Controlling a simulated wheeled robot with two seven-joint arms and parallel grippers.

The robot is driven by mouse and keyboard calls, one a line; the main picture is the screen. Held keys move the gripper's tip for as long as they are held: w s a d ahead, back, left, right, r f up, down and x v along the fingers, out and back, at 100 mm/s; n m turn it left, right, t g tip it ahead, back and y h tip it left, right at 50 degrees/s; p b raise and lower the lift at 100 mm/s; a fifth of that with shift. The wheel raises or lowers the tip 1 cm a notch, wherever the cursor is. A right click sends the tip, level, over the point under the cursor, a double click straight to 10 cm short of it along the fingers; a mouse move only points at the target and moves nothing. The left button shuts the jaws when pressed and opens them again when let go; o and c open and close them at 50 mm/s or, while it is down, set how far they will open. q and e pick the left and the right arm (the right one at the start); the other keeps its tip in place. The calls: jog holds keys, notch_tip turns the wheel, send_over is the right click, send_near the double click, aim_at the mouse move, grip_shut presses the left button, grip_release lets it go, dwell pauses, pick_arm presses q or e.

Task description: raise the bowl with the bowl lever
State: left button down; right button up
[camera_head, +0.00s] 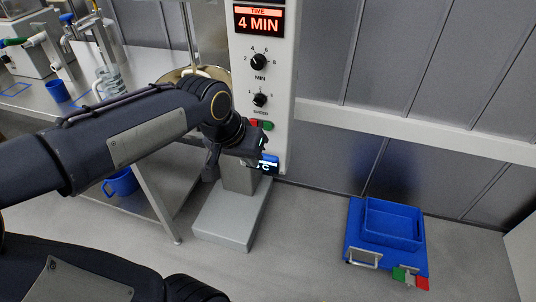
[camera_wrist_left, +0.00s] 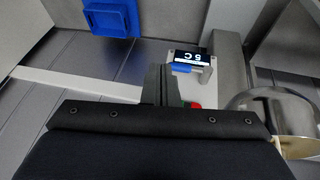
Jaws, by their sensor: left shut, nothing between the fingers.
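The mixing machine (camera_head: 263,88) stands at centre in the head view. The metal bowl (camera_wrist_left: 290,102) shows at lower right in the wrist view. In the head view a part of the bowl (camera_head: 186,74) shows behind my left arm, which hides the rest. A short blue grip on a grey arm, which looks like the bowl lever (camera_wrist_left: 181,68), sits beside the "5 C" display in the wrist view. My left gripper (camera_head: 259,142) is shut and empty near the machine's front, close to the buttons. Its fingers (camera_wrist_left: 161,84) appear beside the lever; I cannot tell whether they touch.
The machine has a "4 MIN" screen, two black knobs (camera_head: 259,62) and red and green buttons (camera_head: 267,126). A blue crate (camera_head: 392,224) stands on the floor at right. A table (camera_head: 150,85) with a blue cup (camera_head: 56,91) is at left. Floor between machine and crate is clear.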

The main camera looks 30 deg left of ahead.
pick_arm(q)
jog(key=y+b, duration=0.1)
jog(key=y, duration=0.1)
send_over(269, 156)
jog(key=s+d, duration=0.1)
jog(key=s, duration=0.4)
jog(key=f, duration=0.2)
jog(key=shift+s+d+r+n+g, duration=0.15)
jog(key=shift+s+r+n+g, duration=0.05)
jog(key=shift+n+g, duration=0.1)
jog(key=shift+f, duration=0.1)
jog(key=x, duration=1.4)
jog(key=shift+s, duration=0.3)
